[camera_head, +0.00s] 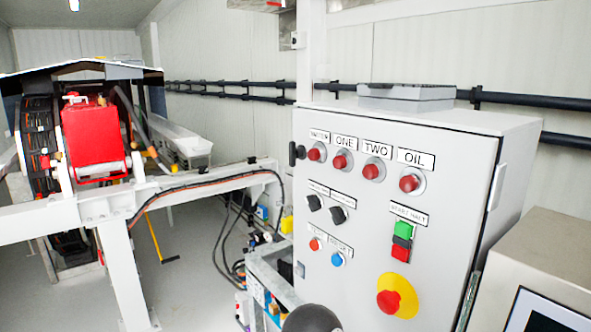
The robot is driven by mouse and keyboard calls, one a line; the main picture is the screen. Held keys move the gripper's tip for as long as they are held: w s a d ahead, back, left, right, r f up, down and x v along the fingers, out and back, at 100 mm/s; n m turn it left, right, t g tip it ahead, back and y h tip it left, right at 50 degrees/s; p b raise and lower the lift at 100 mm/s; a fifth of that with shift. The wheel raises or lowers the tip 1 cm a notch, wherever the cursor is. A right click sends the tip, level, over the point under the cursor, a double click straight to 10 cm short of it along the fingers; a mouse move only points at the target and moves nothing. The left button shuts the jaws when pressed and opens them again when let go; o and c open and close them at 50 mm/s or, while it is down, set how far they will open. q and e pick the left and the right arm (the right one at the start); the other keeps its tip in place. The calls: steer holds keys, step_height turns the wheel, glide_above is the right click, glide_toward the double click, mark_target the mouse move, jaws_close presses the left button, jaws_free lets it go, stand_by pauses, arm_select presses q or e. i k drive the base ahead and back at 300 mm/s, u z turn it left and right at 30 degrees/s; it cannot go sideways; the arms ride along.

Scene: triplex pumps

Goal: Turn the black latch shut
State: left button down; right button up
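A small black latch (296,153) sits at the upper left edge of the grey control cabinet (375,256). It sticks out a little past the cabinet's left edge. Its exact turn angle is too small to read. Neither of my grippers shows in the head view, and nothing touches the latch. A dark rounded shape at the bottom edge, in front of the cabinet, is cut off by the frame; I cannot tell what it is.
The cabinet front carries red lamps (343,161), black knobs (338,215) and a red emergency button (389,301) on yellow. A white frame (120,262) with a red pump (91,137) stands left. A metal box (545,262) stands right.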

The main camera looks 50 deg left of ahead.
mark_target(292, 145)
steer(key=u, duration=0.05)
steer(key=k, duration=0.4)
steer(key=z, duration=1.75)
steer(key=i, duration=0.1)
steer(key=u, duration=3.1)
steer(key=k, duration=0.45)
steer(key=u, duration=0.1)
steer(key=i, duration=0.45)
steer(key=z, duration=0.2)
steer(key=k, duration=0.2)
steer(key=u, duration=0.75)
steer(key=i, duration=0.85)
steer(key=u, duration=0.15)
